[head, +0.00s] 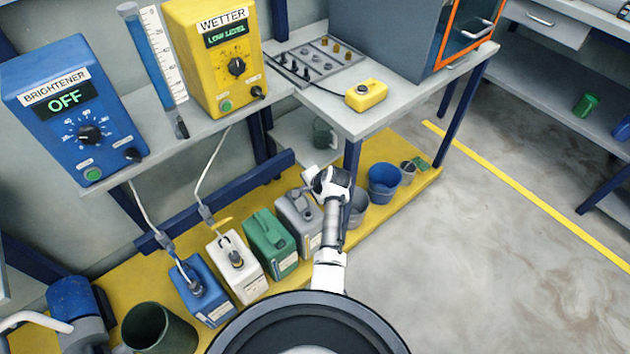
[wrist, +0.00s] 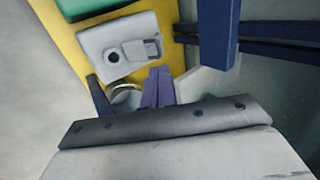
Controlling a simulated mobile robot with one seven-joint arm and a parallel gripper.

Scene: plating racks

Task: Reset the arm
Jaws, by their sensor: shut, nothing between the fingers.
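My arm (head: 334,225) rises from my base at the bottom of the head view. It bends over the yellow platform beside the grey jug, near the front of the bench. In the head view I cannot make out the fingertips. In the wrist view my gripper (wrist: 158,82) shows as two thin purple-blue fingers side by side, shut with nothing between them. The grey jug (wrist: 122,48) lies beyond the fingers in the wrist view. It also shows left of my arm in the head view (head: 298,218).
The bench (head: 400,110) edge and its navy leg (head: 352,165) stand close to my arm. A green jug (head: 268,240), a white jug (head: 236,262) and a blue jug (head: 200,290) line the yellow platform. A blue bucket (head: 383,180) stands right. The floor (head: 480,250) at right is clear.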

